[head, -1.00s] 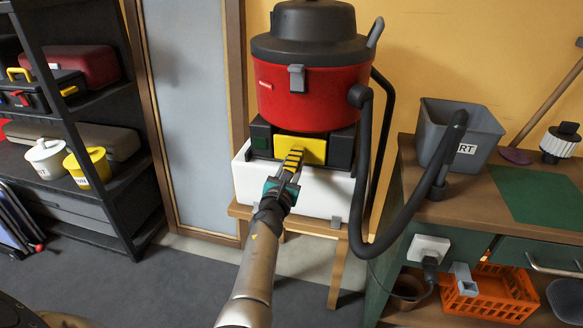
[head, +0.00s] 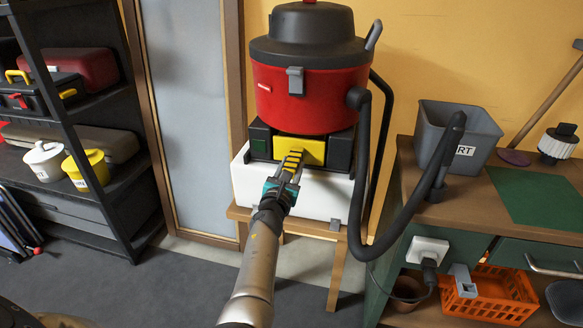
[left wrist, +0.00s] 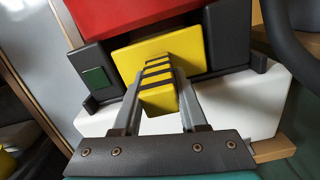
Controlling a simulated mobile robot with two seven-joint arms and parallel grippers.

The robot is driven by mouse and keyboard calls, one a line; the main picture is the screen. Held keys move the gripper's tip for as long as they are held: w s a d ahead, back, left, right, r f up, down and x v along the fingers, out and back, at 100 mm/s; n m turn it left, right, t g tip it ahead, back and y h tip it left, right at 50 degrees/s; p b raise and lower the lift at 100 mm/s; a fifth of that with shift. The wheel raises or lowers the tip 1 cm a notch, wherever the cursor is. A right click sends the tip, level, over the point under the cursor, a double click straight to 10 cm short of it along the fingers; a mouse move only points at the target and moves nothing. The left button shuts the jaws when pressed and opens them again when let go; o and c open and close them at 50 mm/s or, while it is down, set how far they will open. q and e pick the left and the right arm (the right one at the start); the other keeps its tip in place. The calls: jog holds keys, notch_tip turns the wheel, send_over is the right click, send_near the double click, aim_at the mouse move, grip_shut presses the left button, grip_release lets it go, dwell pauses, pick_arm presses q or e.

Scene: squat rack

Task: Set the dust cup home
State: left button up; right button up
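The dust cup (head: 314,151) is a yellow block with a black-striped yellow handle, under the red drum of the vacuum (head: 300,95). It sits between two dark side blocks; how deep it sits I cannot tell exactly. In the left wrist view the dust cup (left wrist: 190,50) fills the upper middle, its handle pointing at me. My left gripper (head: 289,172) reaches the handle from the front. In the left wrist view my left gripper (left wrist: 160,92) has one finger on each side of the handle, both seeming to touch it. My right gripper is out of view.
The vacuum stands on a white base (head: 325,194) on a wooden stand. Its black hose (head: 405,220) hangs just right of it. A workbench with a grey bin (head: 440,116) and an orange crate (head: 490,300) is at right. A dark shelf (head: 100,100) is at left.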

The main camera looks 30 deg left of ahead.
pick_arm(q)
jog(key=shift+o, duration=0.7)
jog(key=shift+s, duration=0.25)
jog(key=shift+p+v, duration=0.6)
jog(key=shift+v, duration=0.85)
jog(key=shift+d, duration=0.1)
jog(key=o, duration=0.6)
jog(key=shift+c, duration=0.2)
jog(key=shift+s, duration=0.1)
jog(key=shift+o, duration=0.9)
